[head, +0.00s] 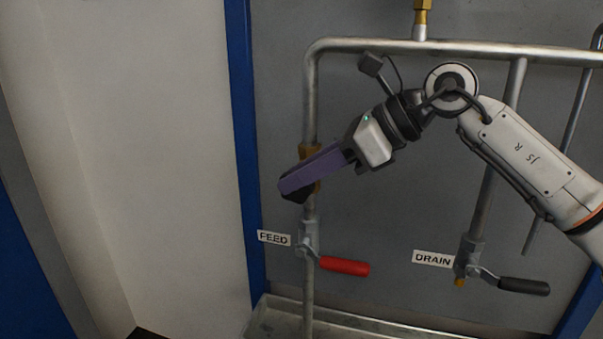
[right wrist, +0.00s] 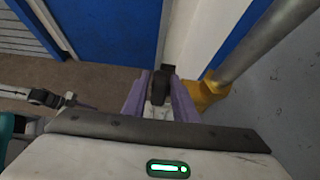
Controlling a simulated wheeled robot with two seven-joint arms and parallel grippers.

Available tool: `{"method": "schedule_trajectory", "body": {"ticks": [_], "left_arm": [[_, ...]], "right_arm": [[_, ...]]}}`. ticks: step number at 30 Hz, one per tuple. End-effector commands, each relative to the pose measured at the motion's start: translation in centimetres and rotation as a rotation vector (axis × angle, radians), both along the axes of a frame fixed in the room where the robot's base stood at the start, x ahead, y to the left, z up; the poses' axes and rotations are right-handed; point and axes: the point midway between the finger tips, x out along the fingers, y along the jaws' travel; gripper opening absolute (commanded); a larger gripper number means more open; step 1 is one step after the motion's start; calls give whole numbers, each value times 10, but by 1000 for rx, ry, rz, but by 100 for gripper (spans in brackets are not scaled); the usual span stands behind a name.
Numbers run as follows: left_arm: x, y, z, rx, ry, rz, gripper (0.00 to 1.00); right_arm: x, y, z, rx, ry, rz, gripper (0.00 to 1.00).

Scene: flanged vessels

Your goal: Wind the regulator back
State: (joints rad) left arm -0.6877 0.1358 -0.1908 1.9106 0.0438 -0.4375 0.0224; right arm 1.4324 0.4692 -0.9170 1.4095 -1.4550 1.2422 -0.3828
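The regulator is a brass body (head: 310,160) on the left upright pipe, above the FEED label. It is partly hidden behind my right gripper (head: 293,187) in the head view. In the right wrist view the brass body (right wrist: 205,92) is just right of the purple fingers. A dark knob (right wrist: 160,88) sits between the fingers of my right gripper (right wrist: 160,92), which look closed against both its sides. The knob's front face and any mark on it are hidden.
Below the regulator is the feed valve with a red lever (head: 344,266). The drain valve with a black lever (head: 524,286) is at right. A horizontal pipe (head: 400,46) runs above my right wrist. A metal trough (head: 370,327) lies below. A pale wall (head: 150,150) stands at left.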

Motion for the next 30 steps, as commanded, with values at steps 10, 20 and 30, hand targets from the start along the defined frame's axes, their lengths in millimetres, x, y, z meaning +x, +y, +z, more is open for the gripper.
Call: {"method": "schedule_trajectory", "body": {"ticks": [10,20,30], "left_arm": [[0,0,-8,-1,-1,-1,31],[0,0,-13,0,0,-1,31],[0,-1,-13,1,0,-2,31]], "right_arm": [[-11,-37,27,1,-3,-4,26],[-24,-76,57,1,-1,-2,26],[-26,-80,60,0,0,0,26]]}}
